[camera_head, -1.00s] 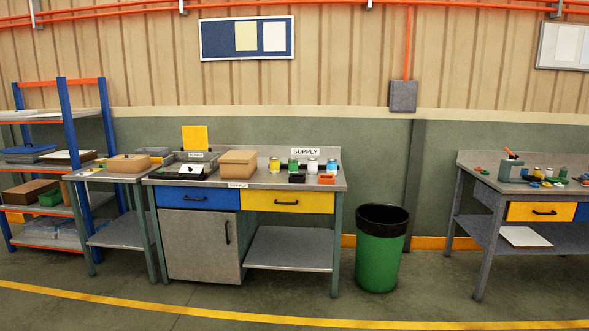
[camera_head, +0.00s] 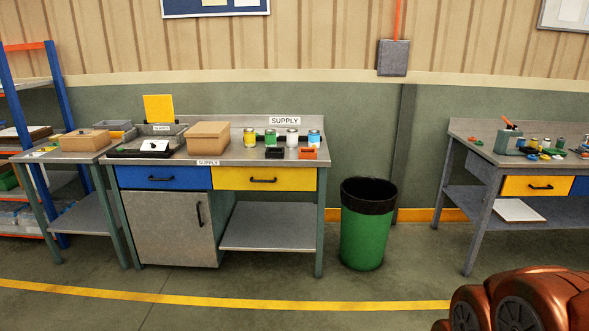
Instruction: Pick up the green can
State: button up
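The green can (camera_head: 270,138) stands upright on the right half of the supply bench (camera_head: 236,160), in a row with other cans. A yellow can (camera_head: 250,137) is to its left, and a white can (camera_head: 292,138) and a blue can (camera_head: 314,139) are to its right. A copper-coloured part of my arm shows at the lower right corner, well apart from the bench. My gripper is not in view.
Another workbench (camera_head: 475,190) is at the right. The floor (camera_head: 230,285) before the supply bench is clear.

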aim_at(270, 135)
jog(key=u, duration=0.2)
jog(key=i, duration=1.7)
jog(key=u, duration=0.7)
jog(key=i, duration=2.45)
jog(key=u, duration=0.35)
